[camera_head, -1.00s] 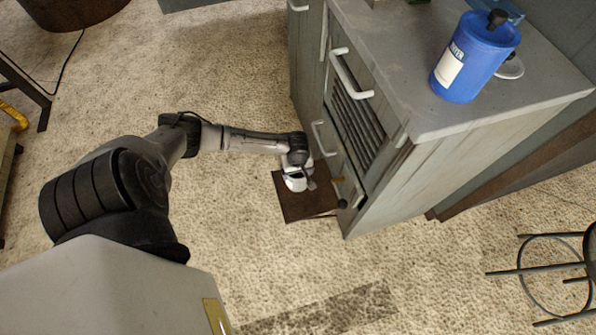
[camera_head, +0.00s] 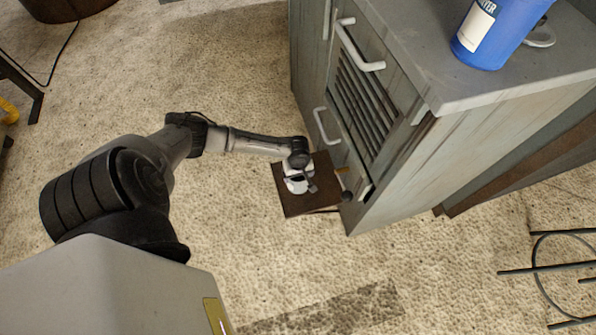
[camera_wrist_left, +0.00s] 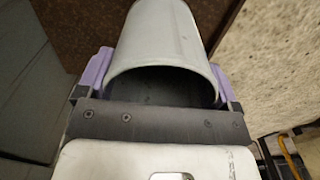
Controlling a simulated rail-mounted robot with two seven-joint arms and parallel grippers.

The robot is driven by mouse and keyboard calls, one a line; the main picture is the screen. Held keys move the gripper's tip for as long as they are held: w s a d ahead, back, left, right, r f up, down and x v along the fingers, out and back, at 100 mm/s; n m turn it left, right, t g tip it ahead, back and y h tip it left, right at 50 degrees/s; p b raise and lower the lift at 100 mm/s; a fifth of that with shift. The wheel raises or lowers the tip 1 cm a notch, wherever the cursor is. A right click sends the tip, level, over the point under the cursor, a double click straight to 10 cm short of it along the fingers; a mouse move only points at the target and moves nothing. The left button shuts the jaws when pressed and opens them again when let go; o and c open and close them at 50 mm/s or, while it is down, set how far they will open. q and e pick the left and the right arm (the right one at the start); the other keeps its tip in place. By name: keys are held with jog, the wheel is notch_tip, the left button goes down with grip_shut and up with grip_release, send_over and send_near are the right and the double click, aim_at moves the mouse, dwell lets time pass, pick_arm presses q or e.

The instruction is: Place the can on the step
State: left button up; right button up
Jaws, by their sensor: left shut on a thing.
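The can (camera_wrist_left: 165,38) is pale grey-white and fills the upper middle of the left wrist view. My left gripper (camera_wrist_left: 158,75) is shut on it, with a purple finger on each side of the can. The step (camera_head: 318,192) is a small, dark brown board low beside the cabinet in the head view. My left gripper (camera_head: 299,180) is over the step there, and the wrist hides much of the can. Brown surface shows behind the can in the wrist view; I cannot tell whether the can touches it. My right gripper is not in view.
A grey wooden cabinet (camera_head: 400,165) with white handles stands right beside the step. A blue water container (camera_head: 492,35) stands on its top. A dark metal-framed stool (camera_head: 560,262) is at the lower right. The speckled floor (camera_head: 250,255) in front is clear.

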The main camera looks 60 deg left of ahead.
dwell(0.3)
pick_arm(q)
jog(key=o, duration=0.8)
jog(key=shift+f, duration=0.1)
notch_tip(320, 180, up, 12)
jog(key=p, duration=0.8)
jog(key=s+d+r+m+t+h, duration=0.15)
jog(key=s+d+m, duration=0.35)
jog(key=d, duration=0.5)
jog(key=s+d+r+m, duration=0.2)
jog(key=d+m, duration=0.4)
jog(key=d, duration=0.4)
jog(key=s+r+m, duration=0.2)
jog(key=r, duration=0.1)
jog(key=s+r+m+t+y, duration=0.1)
jog(key=s+r+m, duration=0.1)
jog(key=s+r, duration=0.1)
jog(key=s+r+m+t, duration=0.1)
jog(key=s+r+m, duration=0.1)
jog(key=r+m, duration=0.1)
jog(key=shift+s+d+r, duration=0.25)
jog(key=shift+s+r, duration=0.05)
jog(key=shift+r, duration=0.25)
